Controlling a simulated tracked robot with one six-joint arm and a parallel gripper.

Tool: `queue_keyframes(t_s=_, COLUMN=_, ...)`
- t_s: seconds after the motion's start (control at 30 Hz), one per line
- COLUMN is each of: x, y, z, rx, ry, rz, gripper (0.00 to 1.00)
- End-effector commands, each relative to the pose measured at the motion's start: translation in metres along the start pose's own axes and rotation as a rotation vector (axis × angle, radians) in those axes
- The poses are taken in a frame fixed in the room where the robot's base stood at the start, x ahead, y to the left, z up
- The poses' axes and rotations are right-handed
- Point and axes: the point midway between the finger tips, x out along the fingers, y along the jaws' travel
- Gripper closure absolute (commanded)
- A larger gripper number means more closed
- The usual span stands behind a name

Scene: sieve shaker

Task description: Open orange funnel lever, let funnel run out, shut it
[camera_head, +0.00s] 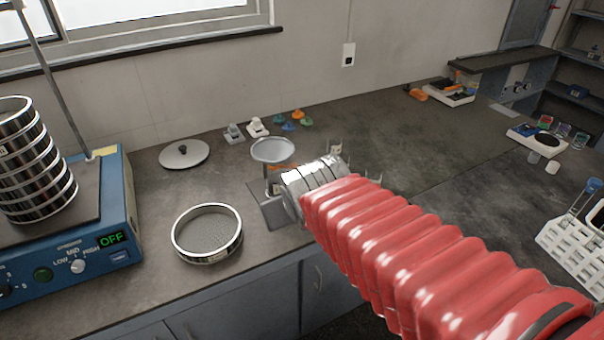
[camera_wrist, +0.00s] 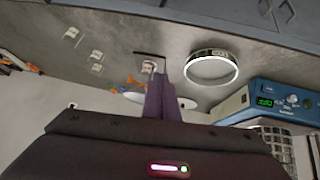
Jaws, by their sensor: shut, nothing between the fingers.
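The funnel (camera_head: 273,150) is a pale round bowl on a stand with a grey base plate (camera_head: 268,210), in the middle of the bench in the head view. A bit of the orange lever (camera_head: 283,167) shows just under the bowl. My arm's metal wrist covers the right side of the stand, and my fingers are hidden there. In the wrist view, my gripper (camera_wrist: 158,80) is shut and empty, its fingers pointing at the funnel stand. They cover part of the stand, and I cannot tell whether they touch the lever. The funnel's contents and outlet cannot be made out.
An open sieve (camera_head: 207,233) lies left of the funnel stand, and a round lid (camera_head: 184,154) lies behind it. The blue shaker (camera_head: 115,215) with a sieve stack (camera_head: 35,165) stands at left, reading OFF. Small coloured pieces (camera_head: 291,120) lie behind the funnel. A white rack (camera_head: 572,240) stands at right.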

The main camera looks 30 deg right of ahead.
Motion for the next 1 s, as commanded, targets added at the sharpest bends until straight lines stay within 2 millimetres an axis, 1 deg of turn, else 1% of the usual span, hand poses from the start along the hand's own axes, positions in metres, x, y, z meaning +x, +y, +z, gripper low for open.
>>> queue_keyframes(t_s=0.03, x=0.009, y=0.008, z=-0.005, rx=0.0, ry=0.013, rz=0.016, gripper=1.0)
queue_keyframes(t_s=0.2, x=0.036, y=0.032, z=-0.024, rx=-0.013, ry=0.077, rz=0.06, gripper=1.0)
queue_keyframes(t_s=0.5, x=0.081, y=0.069, z=-0.049, rx=-0.051, ry=0.187, rz=0.108, gripper=1.0)
queue_keyframes(t_s=0.73, x=0.112, y=0.092, z=-0.061, rx=-0.08, ry=0.271, rz=0.116, gripper=1.0)
queue_keyframes(t_s=1.0, x=0.146, y=0.113, z=-0.065, rx=-0.108, ry=0.367, rz=0.094, gripper=1.0)
